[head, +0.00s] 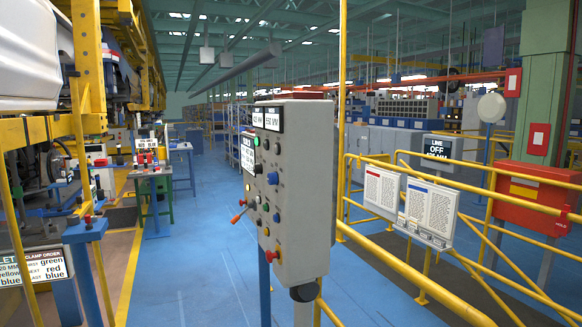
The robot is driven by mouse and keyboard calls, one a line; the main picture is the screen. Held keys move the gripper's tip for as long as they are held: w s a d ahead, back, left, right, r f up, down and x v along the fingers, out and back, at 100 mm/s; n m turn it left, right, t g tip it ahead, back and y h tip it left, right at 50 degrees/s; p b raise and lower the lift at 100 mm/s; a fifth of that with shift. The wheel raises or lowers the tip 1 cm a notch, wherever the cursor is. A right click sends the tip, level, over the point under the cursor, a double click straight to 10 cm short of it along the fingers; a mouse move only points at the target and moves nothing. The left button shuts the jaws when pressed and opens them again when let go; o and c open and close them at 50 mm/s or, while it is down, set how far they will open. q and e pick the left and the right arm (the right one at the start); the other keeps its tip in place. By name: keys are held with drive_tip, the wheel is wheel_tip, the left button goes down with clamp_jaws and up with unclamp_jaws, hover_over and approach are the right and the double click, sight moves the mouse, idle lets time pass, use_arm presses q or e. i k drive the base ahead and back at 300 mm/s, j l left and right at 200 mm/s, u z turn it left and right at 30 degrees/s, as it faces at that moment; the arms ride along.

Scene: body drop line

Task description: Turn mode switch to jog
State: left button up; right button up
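A grey control box (300,190) stands on a post in the middle of the head view. Its narrow face, turned to the left, carries several coloured buttons and knobs, seen at a slant. Among them are a blue button (273,178), a red knob (272,256) low down and an orange-tipped lever (238,216) sticking out to the left. A black knob (265,143) sits near the top. I cannot tell which of these is the mode switch, and no jog marking is readable. Neither of my grippers is in view.
Yellow railings (400,265) run along the right, with two instruction boards (405,203) and a red box (533,195) behind. A raised vehicle body (35,60) and yellow frame (92,90) fill the left. Blue floor (190,265) left of the box is clear.

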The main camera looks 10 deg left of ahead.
sight(257, 169)
drive_tip(key=i+j+z, duration=0.1)
drive_tip(key=j, duration=0.25)
drive_tip(key=i+j+z, duration=0.15)
drive_tip(key=j, duration=0.25)
drive_tip(key=i+j+z, duration=0.1)
drive_tip(key=i+j, duration=0.2)
drive_tip(key=i+j+z, duration=0.15)
drive_tip(key=j, duration=0.35)
drive_tip(key=i+j+z, duration=0.1)
drive_tip(key=j, duration=0.3)
